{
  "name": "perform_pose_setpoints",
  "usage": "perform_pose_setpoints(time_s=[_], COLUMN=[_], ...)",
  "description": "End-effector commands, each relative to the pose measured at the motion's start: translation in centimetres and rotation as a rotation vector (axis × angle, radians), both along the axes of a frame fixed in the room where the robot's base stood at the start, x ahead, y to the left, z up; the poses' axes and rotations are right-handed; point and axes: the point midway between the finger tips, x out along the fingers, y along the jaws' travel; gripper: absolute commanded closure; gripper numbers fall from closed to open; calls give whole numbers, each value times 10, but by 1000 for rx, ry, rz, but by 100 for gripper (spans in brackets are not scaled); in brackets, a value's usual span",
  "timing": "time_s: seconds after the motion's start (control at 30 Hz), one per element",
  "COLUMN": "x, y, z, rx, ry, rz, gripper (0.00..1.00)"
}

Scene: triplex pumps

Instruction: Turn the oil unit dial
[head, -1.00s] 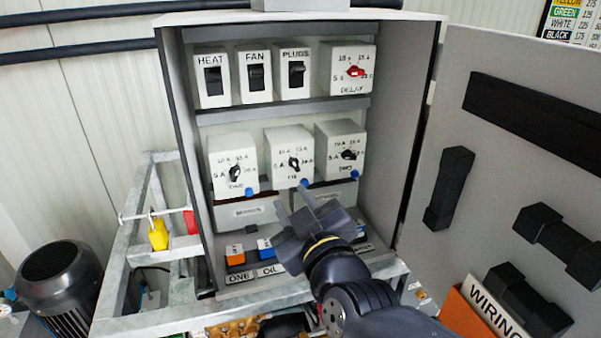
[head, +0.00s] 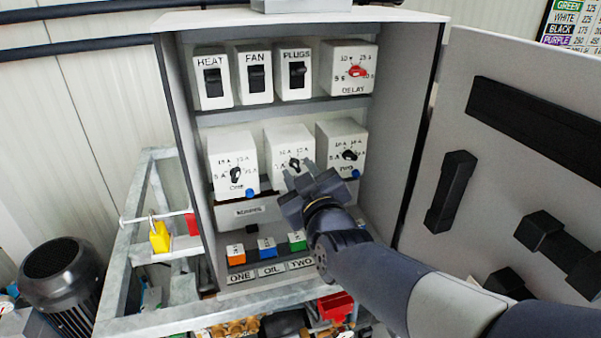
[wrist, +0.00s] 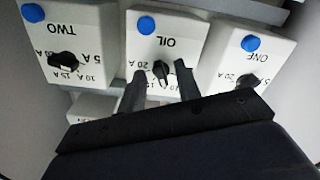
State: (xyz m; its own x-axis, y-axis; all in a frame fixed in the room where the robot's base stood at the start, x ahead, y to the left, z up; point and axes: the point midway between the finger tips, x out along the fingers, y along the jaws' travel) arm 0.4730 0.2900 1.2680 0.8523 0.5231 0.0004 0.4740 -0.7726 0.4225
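The oil unit (head: 287,138) is the white box in the middle of the lower row, with amp marks on its face. Its black dial (head: 295,163) points upward, tilted slightly right. In the wrist view the unit (wrist: 166,26) appears upside down, with the OIL label, a blue button and the black dial (wrist: 161,72). My gripper (head: 300,176) is in front of the unit's lower part, coming from below right. In the wrist view its open fingers (wrist: 158,70) stand on either side of the dial, with visible gaps. I cannot tell how far the tips are from the face.
Similar dial units stand on the left, ONE (head: 232,150), and on the right, TWO (head: 341,138). Above are the heat, fan and plugs switches and a delay unit (head: 347,55) with a red dial. The cabinet's side walls and open door (head: 500,140) bound the space.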

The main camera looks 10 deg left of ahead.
Motion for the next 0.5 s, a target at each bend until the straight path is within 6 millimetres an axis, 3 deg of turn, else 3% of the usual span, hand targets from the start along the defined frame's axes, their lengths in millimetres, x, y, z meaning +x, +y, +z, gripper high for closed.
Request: perform_pose_setpoints(time_s=[0.07,0.5], x=[0,0], y=[0,0], z=[0,0], rx=[0,0], ry=[0,0], rz=[0,0], gripper=[68,100])
